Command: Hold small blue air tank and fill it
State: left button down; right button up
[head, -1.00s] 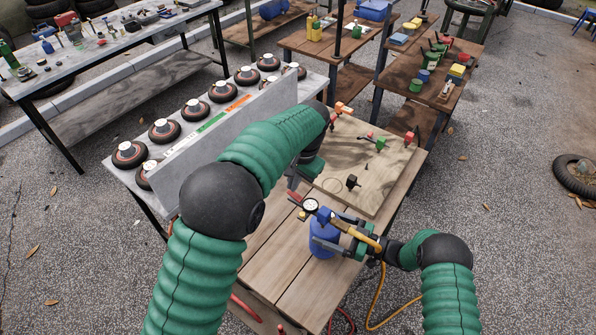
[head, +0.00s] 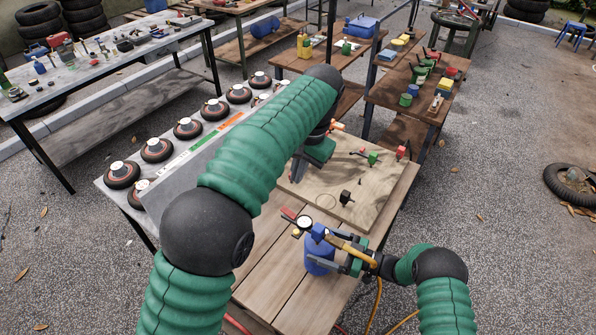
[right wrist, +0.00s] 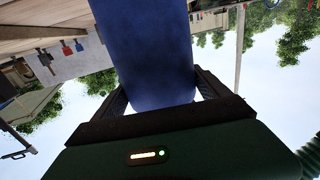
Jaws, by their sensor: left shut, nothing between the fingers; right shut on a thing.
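The small blue air tank (head: 318,262) is upright at the front part of the wooden workbench. My right gripper (head: 330,262) is shut on it from the right; the tank also fills the middle of the right wrist view (right wrist: 145,55), between the fingers. Whether its base touches the bench is unclear. An inflator with a round gauge (head: 304,222) and red handle (head: 288,214) is at the tank's top, with a yellow hose (head: 352,249) running right over my right gripper. My left gripper (head: 297,172) is shut and empty, above the bench behind the gauge, partly covered by its arm.
A wooden board (head: 370,182) with small red, green and black fittings lies on the bench behind the tank. A grey panel (head: 180,182) and several wheels (head: 157,150) stand on the left. Other tables with tools stand behind. The bench's front planks are mostly clear.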

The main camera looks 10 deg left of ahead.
dwell(0.3)
